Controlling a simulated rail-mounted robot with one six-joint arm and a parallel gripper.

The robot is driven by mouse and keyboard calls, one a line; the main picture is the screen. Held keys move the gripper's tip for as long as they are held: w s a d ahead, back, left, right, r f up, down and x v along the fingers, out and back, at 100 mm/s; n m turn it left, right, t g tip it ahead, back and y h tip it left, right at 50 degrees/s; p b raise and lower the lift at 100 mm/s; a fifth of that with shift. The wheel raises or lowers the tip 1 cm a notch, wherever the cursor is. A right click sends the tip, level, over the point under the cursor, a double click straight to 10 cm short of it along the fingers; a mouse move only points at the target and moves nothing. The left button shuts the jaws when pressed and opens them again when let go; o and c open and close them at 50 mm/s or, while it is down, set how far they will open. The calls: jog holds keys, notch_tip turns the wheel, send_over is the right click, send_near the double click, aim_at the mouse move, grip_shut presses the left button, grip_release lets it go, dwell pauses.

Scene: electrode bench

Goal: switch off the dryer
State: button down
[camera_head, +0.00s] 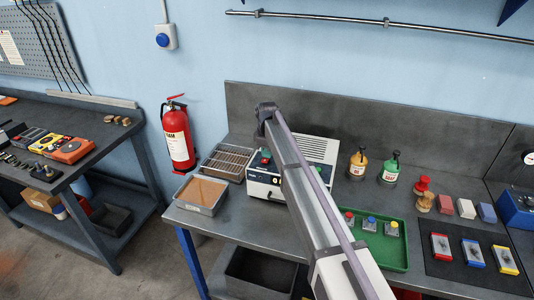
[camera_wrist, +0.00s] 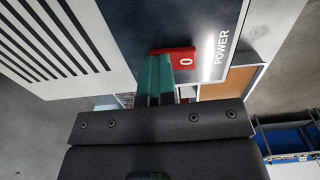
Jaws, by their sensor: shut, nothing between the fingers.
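The dryer (camera_head: 318,149) is a pale box with a slotted vented top. It stands on the bench behind my arm, which hides part of it. In the wrist view its vented casing (camera_wrist: 55,35) fills the upper left. A red switch face marked 0 (camera_wrist: 184,58) sits on a dark panel beside the word POWER. My gripper (camera_wrist: 159,60) has its teal fingers together and empty, with the tips at the left edge of the red face. They overlap it in the picture; I cannot tell whether they touch or press it. A small green and red patch shows on the dryer in the head view.
A tray with a tan fill (camera_head: 202,193) and a slotted rack (camera_head: 224,162) stand left of the dryer. A green tray (camera_head: 390,256) with small coloured-topped items is at right. Two bottles (camera_head: 357,162) (camera_head: 390,169) stand behind it.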

aim_at(264, 161)
jog(key=shift+s, duration=0.15)
jog(key=shift+s+a+r+p, duration=0.1)
jog(key=shift+s+r+p, duration=0.1)
jog(key=shift+s, duration=0.15)
jog(key=shift+s+a+r+p, duration=0.1)
jog(key=shift+s+p, duration=0.05)
jog(key=shift+s, duration=0.15)
jog(key=shift+w+f, duration=0.1)
notch_tip(264, 161, up, 14)
jog(key=s+p, duration=0.2)
jog(key=p, duration=1.1)
jog(key=shift+a+p, duration=0.2)
jog(key=shift+p, duration=0.2)
jog(key=shift+w+f, duration=0.1)
